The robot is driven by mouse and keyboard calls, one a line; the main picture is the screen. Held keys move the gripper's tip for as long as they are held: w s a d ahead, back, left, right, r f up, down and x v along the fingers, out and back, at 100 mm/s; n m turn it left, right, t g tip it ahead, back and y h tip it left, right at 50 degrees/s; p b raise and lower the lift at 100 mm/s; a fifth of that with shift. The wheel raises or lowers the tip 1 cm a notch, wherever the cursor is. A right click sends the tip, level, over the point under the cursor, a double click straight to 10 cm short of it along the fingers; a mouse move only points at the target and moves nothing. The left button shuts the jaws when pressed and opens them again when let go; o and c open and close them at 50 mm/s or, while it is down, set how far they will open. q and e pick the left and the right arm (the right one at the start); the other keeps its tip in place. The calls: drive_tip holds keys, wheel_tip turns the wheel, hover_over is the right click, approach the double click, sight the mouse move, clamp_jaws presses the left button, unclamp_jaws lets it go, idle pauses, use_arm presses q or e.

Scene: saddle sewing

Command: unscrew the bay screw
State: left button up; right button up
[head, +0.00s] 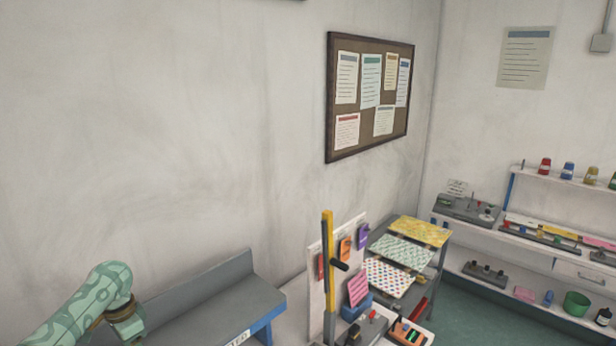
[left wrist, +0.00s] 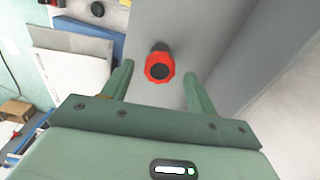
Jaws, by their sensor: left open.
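In the left wrist view a red knob-headed screw (left wrist: 159,67) with a dark centre stands out from a grey panel (left wrist: 199,28). My left gripper (left wrist: 158,80) is open, with one green finger on each side of the red head. I see gaps between the fingers and the head, and cannot tell how deep the head sits between them. In the head view only my left arm shows at the lower left; its gripper and the screw are out of sight there. My right gripper is in neither view.
A grey bench with an upright back (head: 220,295) stands beside my left arm in the head view. Right of it are a yellow-and-black post (head: 328,270), a rack of patterned sheets (head: 403,250) and wall shelves (head: 540,242). Green floor (head: 480,315) lies open between rack and shelves.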

use_arm(q)
drive_tip(key=m, duration=0.4)
drive_tip(key=shift+m, duration=0.4)
drive_tip(key=m, duration=0.3)
drive_tip(key=shift+f+b, duration=1.7)
drive_tip(key=shift+f, duration=0.85)
